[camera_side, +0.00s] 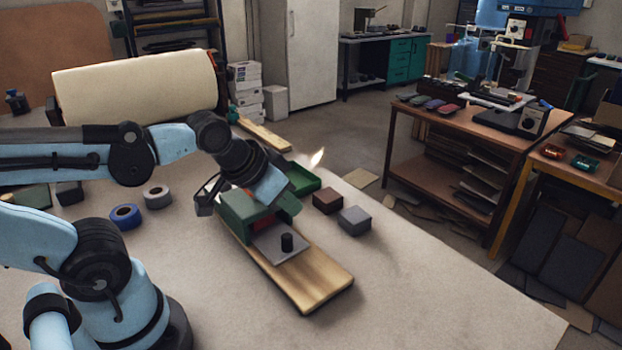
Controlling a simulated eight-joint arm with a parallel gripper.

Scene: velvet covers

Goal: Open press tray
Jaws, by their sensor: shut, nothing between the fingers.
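The press is a green box (243,214) with a dark red inside, standing on a long wooden board (318,284) on the table. Its grey tray (268,243) lies in front of the box opening, over the board, and looks slid out. A short black knob (287,242) stands upright on the tray. My gripper (270,188) is shut and empty, pointing down at the top right of the green box. Its fingertips are hard to make out against the box, and I cannot tell whether they touch it. The knob stands clear of my gripper.
A brown block (328,201) and a grey block (354,220) sit right of the press. A green shallow tray (302,178) lies behind it. Blue tape (126,217) and grey tape (157,196) rolls lie left. The table's front right is clear.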

